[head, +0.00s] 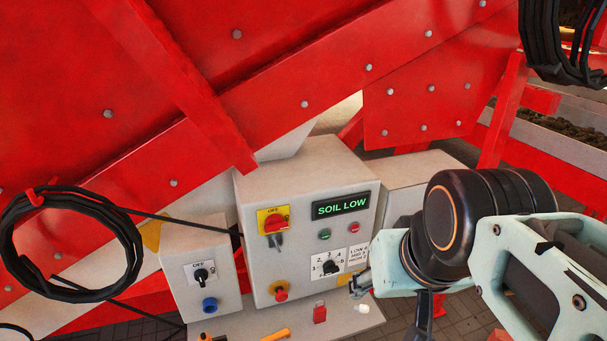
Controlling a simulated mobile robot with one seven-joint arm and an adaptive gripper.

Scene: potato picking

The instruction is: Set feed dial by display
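The grey control box (262,194) stands in front of the red machine, and its display (340,206) reads "SOIL LOW" in green. The feed dial (330,267) is a black knob below it, with numbers around it; its exact setting is too small to tell. A small white card (358,254) right of the dial has lines starting with LOW, MED and HIGH; its numbers are not clearly readable. My gripper (357,283) is at the box's lower right, just right of and below the dial and apart from it. Its fingers are small and partly hidden, so their opening is unclear.
A red rotary switch on a yellow plate (272,223), green and red buttons and a red knob (281,294) share the panel. A smaller box (203,279) stands left. A red object (320,312) and an orange-handled tool (276,335) lie on the ledge below.

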